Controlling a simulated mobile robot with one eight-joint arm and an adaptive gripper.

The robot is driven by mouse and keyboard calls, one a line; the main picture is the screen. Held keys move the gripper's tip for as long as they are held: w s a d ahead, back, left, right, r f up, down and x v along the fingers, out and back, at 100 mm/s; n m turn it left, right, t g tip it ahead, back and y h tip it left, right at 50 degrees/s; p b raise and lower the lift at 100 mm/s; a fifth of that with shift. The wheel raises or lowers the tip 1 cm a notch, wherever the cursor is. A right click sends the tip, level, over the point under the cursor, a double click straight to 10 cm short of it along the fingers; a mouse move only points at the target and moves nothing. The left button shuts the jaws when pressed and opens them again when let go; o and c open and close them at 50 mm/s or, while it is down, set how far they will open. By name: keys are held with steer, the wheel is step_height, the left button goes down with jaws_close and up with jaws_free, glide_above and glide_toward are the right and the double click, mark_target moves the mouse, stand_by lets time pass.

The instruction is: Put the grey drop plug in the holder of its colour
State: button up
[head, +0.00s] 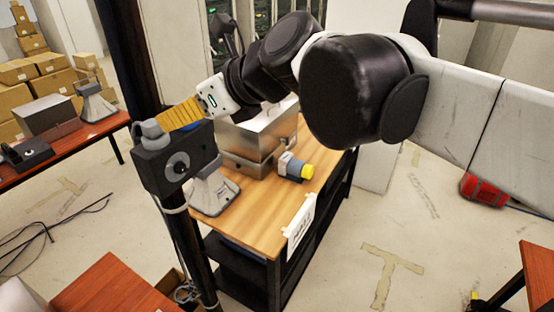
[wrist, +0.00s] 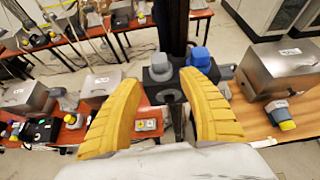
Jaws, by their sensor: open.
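A grey plug-like piece (wrist: 160,63) stands on top of a black box (wrist: 158,77) on a dark post, with a blue piece (wrist: 199,57) to its right. In the head view the grey piece (head: 151,130) shows at the upper left of the box (head: 176,160). My gripper (wrist: 163,73) is open, its yellow fingers spread to either side of the grey piece in the wrist picture; I cannot tell whether they touch it. In the head view my gripper (head: 172,119) is just above the box. I cannot make out which holder matches in colour.
A wooden table (head: 253,213) carries a metal box (head: 262,133), a grey piece with a yellow end (head: 297,167) and a grey stand (head: 212,192). A red table (head: 66,147) with more equipment stands at left. The post stands close beside the wooden table.

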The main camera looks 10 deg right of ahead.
steer(key=s+d+f+n+h, duration=0.4)
steer(key=s+d+f+n, duration=0.2)
steer(key=d+f+n, duration=0.5)
steer(key=s+d+f+n+g+h, duration=0.1)
steer(key=s+d+f+n+h, duration=0.4)
steer(key=d+f+n, duration=0.7)
steer(key=s+d+n, duration=0.2)
steer(key=d, duration=0.1)
steer(key=shift+n, duration=0.4)
